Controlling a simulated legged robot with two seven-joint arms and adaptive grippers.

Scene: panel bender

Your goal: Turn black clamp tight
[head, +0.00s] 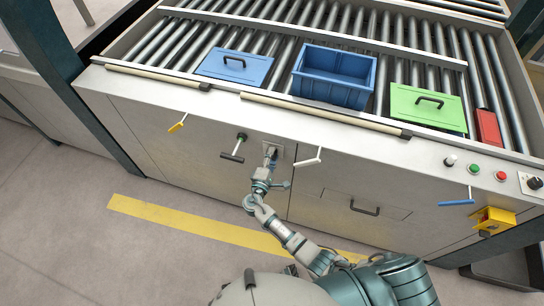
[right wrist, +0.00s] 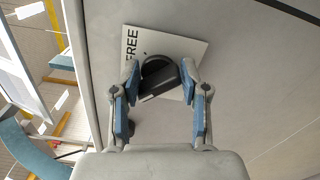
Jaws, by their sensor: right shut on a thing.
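The black clamp is a round black knob with a raised bar (right wrist: 160,77), on a pale square plate lettered "FREE" (right wrist: 185,48) on the machine's front. In the head view the plate (head: 281,151) shows just past my right gripper (head: 270,155), which hides most of the knob. In the right wrist view my right gripper (right wrist: 160,82) has its fingertips on either side of the knob, shut on it. The bar lies tilted between the fingers. Any other lettering on the plate is hidden. My left gripper is not in view.
Close by on the front are a black-handled lever (head: 232,156) to the left and a white lever (head: 308,160) to the right. Further off are a yellow lever (head: 178,125) and a blue lever (head: 457,202). A blue bin (head: 333,90) stands on the rollers above.

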